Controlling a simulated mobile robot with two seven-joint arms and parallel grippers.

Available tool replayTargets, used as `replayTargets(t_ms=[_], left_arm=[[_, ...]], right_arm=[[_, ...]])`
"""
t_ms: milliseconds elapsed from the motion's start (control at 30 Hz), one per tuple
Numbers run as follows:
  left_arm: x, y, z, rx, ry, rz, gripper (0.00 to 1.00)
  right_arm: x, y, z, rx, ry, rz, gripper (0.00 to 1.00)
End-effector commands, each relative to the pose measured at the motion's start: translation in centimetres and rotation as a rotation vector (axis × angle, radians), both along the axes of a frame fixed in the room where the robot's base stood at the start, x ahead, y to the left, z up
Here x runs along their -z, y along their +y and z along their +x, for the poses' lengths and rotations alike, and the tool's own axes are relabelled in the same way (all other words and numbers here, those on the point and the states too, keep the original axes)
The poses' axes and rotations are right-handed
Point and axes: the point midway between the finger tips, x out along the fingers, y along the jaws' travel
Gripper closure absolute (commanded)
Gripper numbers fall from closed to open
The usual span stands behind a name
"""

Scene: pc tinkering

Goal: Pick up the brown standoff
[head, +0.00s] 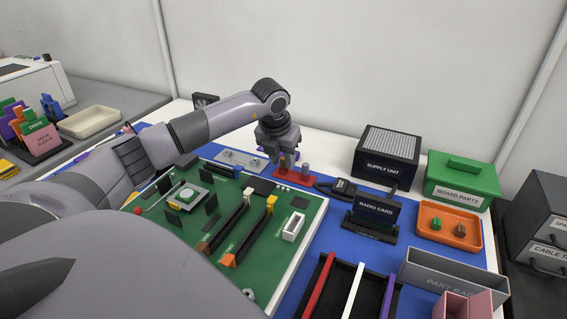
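My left gripper (288,166) points down over a small red block (294,177) at the back of the blue mat, behind the green board. Its fingertips are at or just above the block. The picture is too small to show whether the fingers are apart or closed on something. A grey cylindrical peg (306,169) stands upright on the block, just right of the fingers. I cannot make out a brown standoff; it may be hidden at the fingers. My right gripper is out of view.
The green circuit board (278,246) fills the front left. A black supply unit (387,155), a radio card (374,209) in a stand and an orange tray (449,241) with two small parts are to the right.

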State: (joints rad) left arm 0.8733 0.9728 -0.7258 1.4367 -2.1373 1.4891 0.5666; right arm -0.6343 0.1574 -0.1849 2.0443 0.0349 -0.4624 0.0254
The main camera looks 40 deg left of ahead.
Motion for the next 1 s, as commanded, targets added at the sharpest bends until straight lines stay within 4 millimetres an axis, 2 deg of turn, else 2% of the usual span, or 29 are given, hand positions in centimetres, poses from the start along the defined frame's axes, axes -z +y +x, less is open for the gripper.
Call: replayTargets(t_ms=[33,100,133,367,1000], left_arm=[[0.0,0.0,0.0,0.0,0.0,0.0,0.72],[0.0,0.0,0.0,0.0,0.0,0.0,0.95],[0.0,0.0,0.0,0.0,0.0,0.0,1.0],[-0.1,0.0,0.0,0.0,0.0,0.0,1.0],[-2.2,0.0,0.0,0.0,0.0,0.0,1.0]], right_arm=[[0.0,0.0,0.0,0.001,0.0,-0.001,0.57],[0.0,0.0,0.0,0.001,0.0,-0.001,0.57],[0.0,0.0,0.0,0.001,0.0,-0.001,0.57],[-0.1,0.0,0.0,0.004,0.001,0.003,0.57],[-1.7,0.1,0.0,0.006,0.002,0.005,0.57]])
